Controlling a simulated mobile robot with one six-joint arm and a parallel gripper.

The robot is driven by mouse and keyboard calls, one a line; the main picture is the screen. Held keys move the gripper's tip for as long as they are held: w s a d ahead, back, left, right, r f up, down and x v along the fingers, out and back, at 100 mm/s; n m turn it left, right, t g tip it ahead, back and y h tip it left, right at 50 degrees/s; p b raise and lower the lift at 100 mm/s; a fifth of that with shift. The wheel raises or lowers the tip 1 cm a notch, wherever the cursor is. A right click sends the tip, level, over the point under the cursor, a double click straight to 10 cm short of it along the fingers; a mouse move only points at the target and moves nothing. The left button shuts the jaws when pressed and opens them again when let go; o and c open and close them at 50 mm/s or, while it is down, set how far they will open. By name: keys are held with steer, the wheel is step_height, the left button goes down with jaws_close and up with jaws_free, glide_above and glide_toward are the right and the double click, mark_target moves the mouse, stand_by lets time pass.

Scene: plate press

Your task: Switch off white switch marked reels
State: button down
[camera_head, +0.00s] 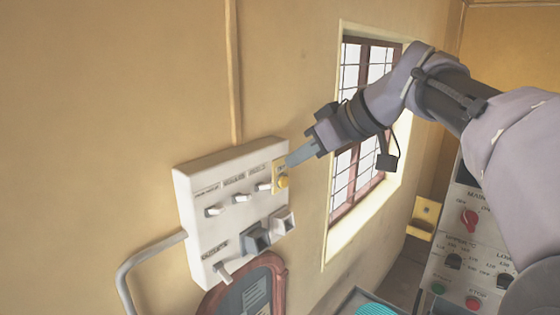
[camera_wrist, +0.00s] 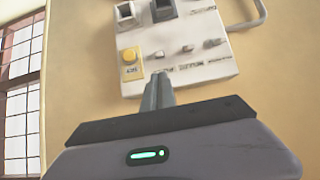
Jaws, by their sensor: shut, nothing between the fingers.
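A white switch panel (camera_head: 190,238) is fixed to the wall; it shows upside down in the wrist view (camera_wrist: 228,66). Three small pale toggles form its upper row: left (camera_head: 213,211), middle (camera_head: 240,198) and right (camera_head: 263,187). Another toggle (camera_head: 230,266) sits low on the panel. The small labels are too blurred to tell which one says reels. My gripper (camera_head: 289,162) is shut and empty, its tips near the panel's upper right corner. In the wrist view the fingertips (camera_wrist: 159,76) lie just below the toggle (camera_wrist: 158,55) nearest the yellow button; contact cannot be told.
A yellow button (camera_head: 283,182) sits beside the row. Two larger switches, dark grey (camera_head: 256,240) and whitish (camera_head: 283,221), are below. A barred window (camera_head: 352,165) is right of the panel. A control console (camera_head: 452,245) stands at lower right. A grey pipe (camera_head: 128,268) leaves the panel leftward.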

mark_target(266, 186)
steer(key=p+x, duration=0.1)
steer(key=x, duration=0.7)
steer(key=shift+w+a+f, duration=0.1)
steer(key=shift+a+f, duration=0.05)
